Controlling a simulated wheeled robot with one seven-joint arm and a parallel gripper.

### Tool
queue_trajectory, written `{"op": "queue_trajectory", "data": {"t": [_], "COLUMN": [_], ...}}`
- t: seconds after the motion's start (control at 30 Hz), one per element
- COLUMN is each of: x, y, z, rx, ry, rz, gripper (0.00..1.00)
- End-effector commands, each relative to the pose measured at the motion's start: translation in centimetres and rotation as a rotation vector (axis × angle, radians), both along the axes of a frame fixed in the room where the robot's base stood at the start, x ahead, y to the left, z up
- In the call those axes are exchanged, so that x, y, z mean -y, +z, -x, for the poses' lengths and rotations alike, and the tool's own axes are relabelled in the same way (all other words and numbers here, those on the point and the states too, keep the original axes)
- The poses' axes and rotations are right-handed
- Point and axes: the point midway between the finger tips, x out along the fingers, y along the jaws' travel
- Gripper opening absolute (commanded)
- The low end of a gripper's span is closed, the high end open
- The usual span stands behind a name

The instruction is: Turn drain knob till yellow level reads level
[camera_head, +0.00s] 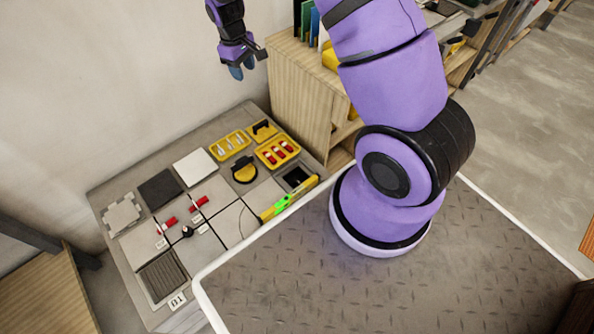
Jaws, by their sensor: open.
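The yellow level (306,189) lies at the right front edge of the tile bench, with a bright green part (283,203) at its middle. Its reading is too small to make out. A small black knob (187,231) stands among the grey tiles; I cannot tell for sure that it is the drain knob. A ribbed dark drain-like grate (162,276) is at the bench's near left. My gripper (241,71) is open and empty, high up behind the bench and well apart from the level and the knob.
The bench (99,190) also holds red-handled pieces (199,203), yellow trays (230,145), a black-and-yellow round tool (244,170), a dark square opening (298,177) and loose tiles (195,167). A wooden shelf (299,95) stands at the back right. The air above the bench is free.

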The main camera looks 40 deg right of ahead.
Motion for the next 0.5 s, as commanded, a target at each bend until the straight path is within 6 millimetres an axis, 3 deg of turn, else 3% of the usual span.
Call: {"op": "queue_trajectory", "data": {"t": [0.03,0.27,0.5], "x": [0.2,1.0,2.2], "y": [-2.3,-11.6,-21.5], "z": [-0.1,0.0,2.0], "rx": [-0.022,-0.094,-0.171], "ry": [0.013,0.079,0.155], "rz": [0.007,0.038,0.067], "gripper": [0.46,0.46,0.46]}}
